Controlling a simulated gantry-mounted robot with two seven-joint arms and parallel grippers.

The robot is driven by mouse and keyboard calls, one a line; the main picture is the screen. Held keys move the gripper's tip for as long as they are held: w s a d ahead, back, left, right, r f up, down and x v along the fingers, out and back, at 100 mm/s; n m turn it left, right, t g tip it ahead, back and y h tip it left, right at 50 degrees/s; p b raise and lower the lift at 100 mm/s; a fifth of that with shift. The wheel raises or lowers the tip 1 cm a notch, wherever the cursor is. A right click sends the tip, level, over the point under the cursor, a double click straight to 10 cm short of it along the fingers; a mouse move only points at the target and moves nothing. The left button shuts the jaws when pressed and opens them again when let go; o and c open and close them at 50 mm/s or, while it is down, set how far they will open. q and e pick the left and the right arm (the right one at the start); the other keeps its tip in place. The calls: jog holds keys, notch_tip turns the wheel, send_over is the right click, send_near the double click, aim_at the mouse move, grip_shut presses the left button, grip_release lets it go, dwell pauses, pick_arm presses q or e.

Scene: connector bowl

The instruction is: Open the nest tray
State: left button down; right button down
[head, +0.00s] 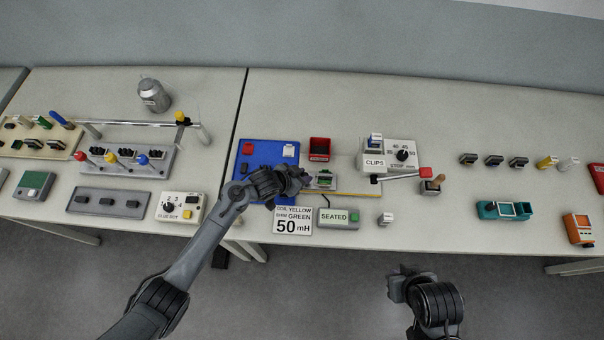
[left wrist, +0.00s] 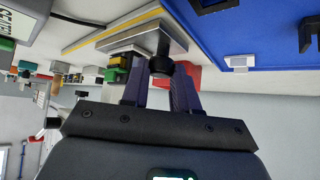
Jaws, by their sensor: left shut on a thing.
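The nest tray (head: 326,186) is a small silver slab with a green part on top, at the right edge of the blue mat in the head view. In the left wrist view, its silver plate (left wrist: 141,37) carries a black knob (left wrist: 160,66) on a short post. My left gripper (head: 303,180) reaches the tray's left side from the left. Its fingers (left wrist: 160,88) are shut on the black knob in the left wrist view. In the head view the gripper hides the knob. My right gripper (head: 395,286) is off the table at lower right; its fingers are unclear.
The blue mat (head: 252,158) lies left of the tray. A red bin (head: 320,146) stands behind it. A SEATED box (head: 335,217) and a 50 mH card (head: 292,221) are in front.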

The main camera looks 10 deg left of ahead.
pick_arm(q)
jog(key=c, duration=0.9)
grip_release()
jog(key=shift+d, duration=0.2)
jog(key=shift+o, duration=0.2)
jog(key=shift+a, duration=0.1)
jog(key=p+v, duration=0.1)
jog(key=v, duration=0.9)
jog(key=shift+s+r+p, duration=0.2)
jog(key=shift+r+p, duration=0.1)
jog(key=shift+p, duration=0.1)
jog(key=shift+a, duration=0.1)
